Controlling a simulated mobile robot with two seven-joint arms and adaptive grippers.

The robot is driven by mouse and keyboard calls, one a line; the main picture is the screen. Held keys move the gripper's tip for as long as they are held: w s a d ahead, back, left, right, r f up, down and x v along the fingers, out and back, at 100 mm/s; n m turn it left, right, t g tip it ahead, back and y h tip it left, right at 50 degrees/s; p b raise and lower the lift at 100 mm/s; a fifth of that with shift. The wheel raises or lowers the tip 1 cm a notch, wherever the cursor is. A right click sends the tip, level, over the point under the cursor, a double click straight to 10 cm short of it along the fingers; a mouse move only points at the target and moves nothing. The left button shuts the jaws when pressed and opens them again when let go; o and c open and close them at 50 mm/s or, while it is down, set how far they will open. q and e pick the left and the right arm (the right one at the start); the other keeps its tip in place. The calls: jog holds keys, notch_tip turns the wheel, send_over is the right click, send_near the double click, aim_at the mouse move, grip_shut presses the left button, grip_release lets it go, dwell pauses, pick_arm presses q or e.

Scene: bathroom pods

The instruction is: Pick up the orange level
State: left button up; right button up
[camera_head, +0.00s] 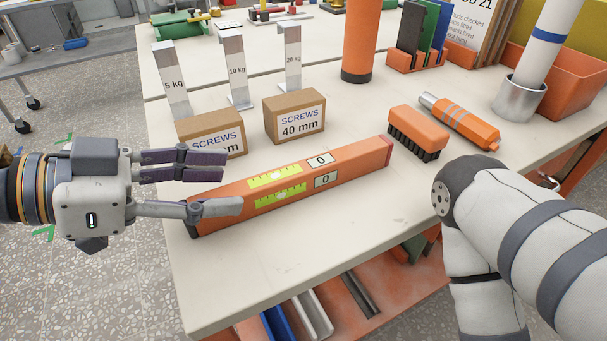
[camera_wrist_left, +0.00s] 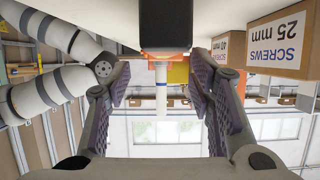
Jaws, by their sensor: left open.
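The orange level (camera_head: 350,166) lies on the white workbench, slanting from front left to back right, with yellow-green vials and "0" labels on its face. My left gripper (camera_head: 222,182) is at its left end, open, with fingers spread. In the head view the lower finger overlaps the level's front face and the upper finger pair appears beyond it. In the left wrist view, the level's dark end (camera_wrist_left: 165,24) shows between the two sides of the open gripper (camera_wrist_left: 160,85). I cannot tell whether a finger touches it. My right arm shows, but its gripper is hidden.
Two screw boxes (camera_head: 295,117) stand behind the level, with weight-labelled metal stands (camera_head: 236,68) behind them. An orange brush (camera_head: 418,131) and an orange tool (camera_head: 459,121) lie to the right. An orange cylinder (camera_head: 373,40) stands further back. The bench front (camera_head: 290,270) is clear.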

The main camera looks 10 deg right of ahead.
aim_at(262, 181)
pick_arm(q)
jog(key=x, duration=0.3)
jog(key=p+x, duration=0.1)
jog(key=x, duration=0.3)
jog(key=shift+w+d, duration=0.2)
jog(key=shift+w, duration=0.1)
grip_shut()
